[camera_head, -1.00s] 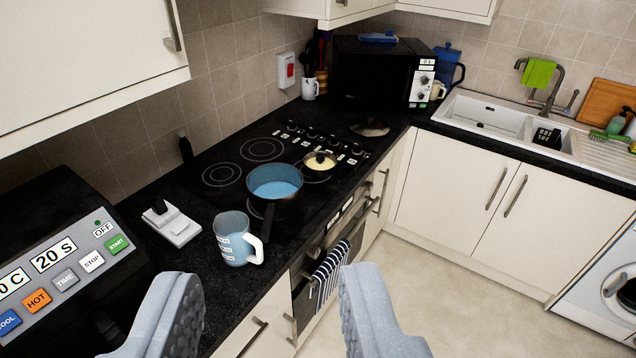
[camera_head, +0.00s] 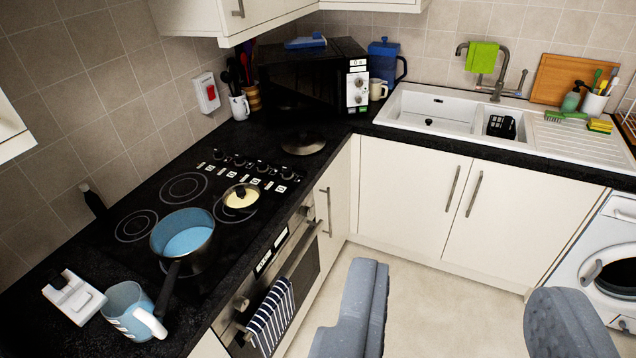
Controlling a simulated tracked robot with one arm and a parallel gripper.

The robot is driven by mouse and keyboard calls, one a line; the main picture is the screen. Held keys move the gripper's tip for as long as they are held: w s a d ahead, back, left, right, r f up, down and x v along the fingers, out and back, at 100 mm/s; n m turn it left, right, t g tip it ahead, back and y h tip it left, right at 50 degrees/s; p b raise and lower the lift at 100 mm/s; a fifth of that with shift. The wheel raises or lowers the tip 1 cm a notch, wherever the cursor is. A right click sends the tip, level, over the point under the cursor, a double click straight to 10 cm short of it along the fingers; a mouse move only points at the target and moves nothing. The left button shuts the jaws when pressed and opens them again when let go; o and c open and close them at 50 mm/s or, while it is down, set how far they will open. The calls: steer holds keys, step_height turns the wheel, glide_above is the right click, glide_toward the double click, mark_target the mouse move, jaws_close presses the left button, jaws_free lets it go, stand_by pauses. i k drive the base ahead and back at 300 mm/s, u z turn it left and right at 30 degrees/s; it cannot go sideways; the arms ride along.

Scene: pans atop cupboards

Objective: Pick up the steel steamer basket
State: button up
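I cannot make out a steel steamer basket in this view. My gripper (camera_head: 458,282) is open and empty, its two grey padded fingers apart at the bottom of the picture, in front of the floor and base cupboards. A dark pan with a blue inside (camera_head: 184,236) stands on the hob, its handle toward me. A round steel-looking lid or dish (camera_head: 303,144) lies on the worktop before the microwave. The tops of the wall cupboards are out of view.
The black hob (camera_head: 140,190) and worktop run along the left wall. A blue-white jug (camera_head: 128,310) stands at front left. A black microwave (camera_head: 310,80) fills the corner. A white sink (camera_head: 455,110) is at the back, a washing machine (camera_head: 605,260) at right. The floor (camera_head: 430,268) is clear.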

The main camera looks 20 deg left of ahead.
mark_target(241, 199)
steer(key=z, duration=0.3)
steer(key=i, duration=1.25)
steer(key=u, duration=0.65)
steer(key=i, duration=0.6)
steer(key=u, duration=0.55)
